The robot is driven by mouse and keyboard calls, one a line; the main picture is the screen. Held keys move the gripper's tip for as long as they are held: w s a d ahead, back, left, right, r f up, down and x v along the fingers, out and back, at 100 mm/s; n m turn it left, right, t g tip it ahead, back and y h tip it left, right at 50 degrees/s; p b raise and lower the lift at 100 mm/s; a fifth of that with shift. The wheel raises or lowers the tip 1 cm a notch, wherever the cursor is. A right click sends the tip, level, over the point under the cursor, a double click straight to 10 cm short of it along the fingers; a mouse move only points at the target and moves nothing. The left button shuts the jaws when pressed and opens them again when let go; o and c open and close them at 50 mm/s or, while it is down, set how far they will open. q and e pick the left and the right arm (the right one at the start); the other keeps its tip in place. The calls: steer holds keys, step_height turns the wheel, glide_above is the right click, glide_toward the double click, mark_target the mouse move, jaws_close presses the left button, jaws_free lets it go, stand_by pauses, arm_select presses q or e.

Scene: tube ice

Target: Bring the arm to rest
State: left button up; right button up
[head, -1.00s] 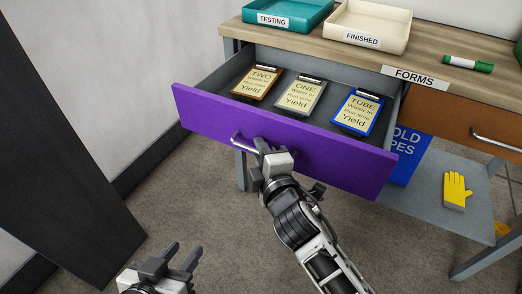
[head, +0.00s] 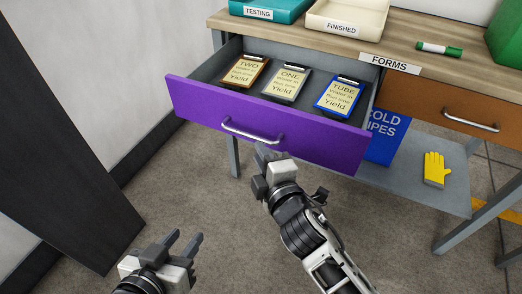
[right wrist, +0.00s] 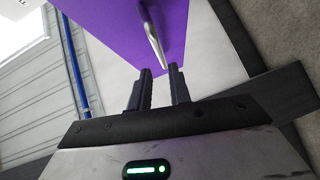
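My right gripper (head: 266,158) is in front of the open purple drawer (head: 340,153), below its metal handle (head: 252,131). Its fingers stand apart with nothing between them. In the right wrist view the fingers (right wrist: 160,72) point toward the handle (right wrist: 151,35), with a small gap between them and it. My left gripper (head: 185,236) is low at the left over the floor, fingers apart and empty.
Three clipboards lie in the drawer: brown (head: 245,72), grey (head: 290,83) and blue-edged (head: 339,96). The desk (head: 395,30) holds trays and a green marker (head: 438,48). A dark panel (head: 45,130) stands left. Floor is clear between.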

arm_select(q)
steer(key=shift+f, duration=0.1)
arm_select(e)
steer(key=shift+a, duration=0.1)
